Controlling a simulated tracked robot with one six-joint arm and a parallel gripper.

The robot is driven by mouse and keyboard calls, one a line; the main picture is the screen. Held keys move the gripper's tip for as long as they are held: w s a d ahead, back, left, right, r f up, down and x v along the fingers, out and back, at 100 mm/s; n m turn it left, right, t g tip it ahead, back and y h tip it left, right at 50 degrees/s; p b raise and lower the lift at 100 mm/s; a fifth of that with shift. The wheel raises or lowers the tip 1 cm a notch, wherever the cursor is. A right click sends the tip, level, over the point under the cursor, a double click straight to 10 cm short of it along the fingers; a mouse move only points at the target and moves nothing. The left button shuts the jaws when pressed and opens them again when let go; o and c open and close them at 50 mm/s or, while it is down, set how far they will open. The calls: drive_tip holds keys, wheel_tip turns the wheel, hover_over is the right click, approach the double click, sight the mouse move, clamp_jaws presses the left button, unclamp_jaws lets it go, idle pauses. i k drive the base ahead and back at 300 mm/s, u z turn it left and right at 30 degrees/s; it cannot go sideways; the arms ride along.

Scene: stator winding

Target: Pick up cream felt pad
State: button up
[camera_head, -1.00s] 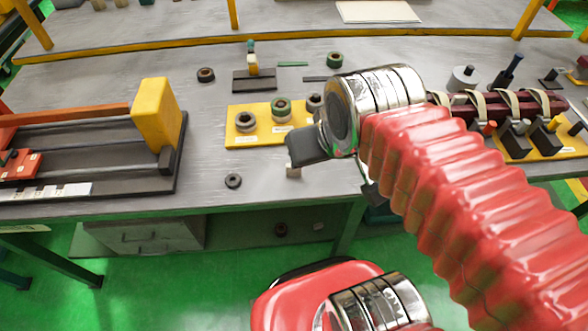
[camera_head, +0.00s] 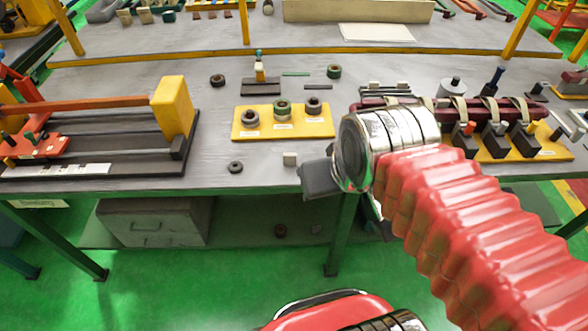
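My gripper (camera_head: 316,180) is a dark grey shape at the end of my red-sleeved arm, just right of and below the cream block in the picture. The two look apart. The fingers cannot be made out, so its opening is unclear. A flat cream sheet (camera_head: 376,33) lies on the raised back shelf.
A yellow board (camera_head: 240,130) with several ring coils stands behind the block. A dark ring (camera_head: 236,167) lies to its left. A long rail fixture (camera_head: 90,150) fills the left side; a winding fixture (camera_head: 490,110) with dark blocks stands right.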

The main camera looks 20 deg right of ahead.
sight(290, 159)
drive_tip(key=u, duration=1)
drive_tip(key=i, duration=0.6)
drive_tip(key=u, duration=0.2)
